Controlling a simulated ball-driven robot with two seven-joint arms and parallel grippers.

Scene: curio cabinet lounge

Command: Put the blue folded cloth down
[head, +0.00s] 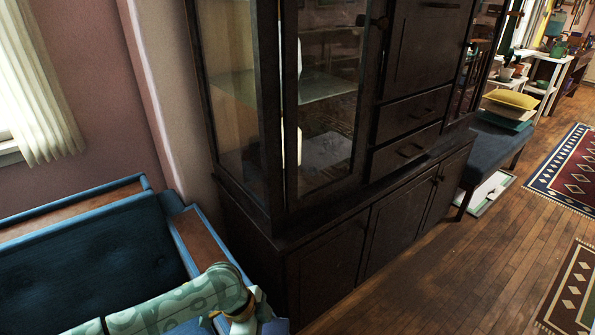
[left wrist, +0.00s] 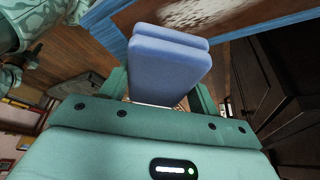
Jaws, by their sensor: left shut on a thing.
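The blue folded cloth (left wrist: 170,65) is in the left wrist view, a thick, light blue folded pad. My left gripper (left wrist: 160,92) is shut on it, with one finger on each side, and the cloth sticks out beyond the fingers. The gripper's fingers are not clearly seen in the head view; only part of my left arm shows at the bottom left. I cannot tell whether the cloth touches anything beyond it. My right gripper is in neither view.
A blue sofa (head: 90,255) with a wooden-topped armrest (head: 198,243) stands at the left. A dark glass-fronted cabinet (head: 320,255) fills the middle. Wooden floor (head: 440,275) is clear at the right, beside patterned rugs (head: 565,170).

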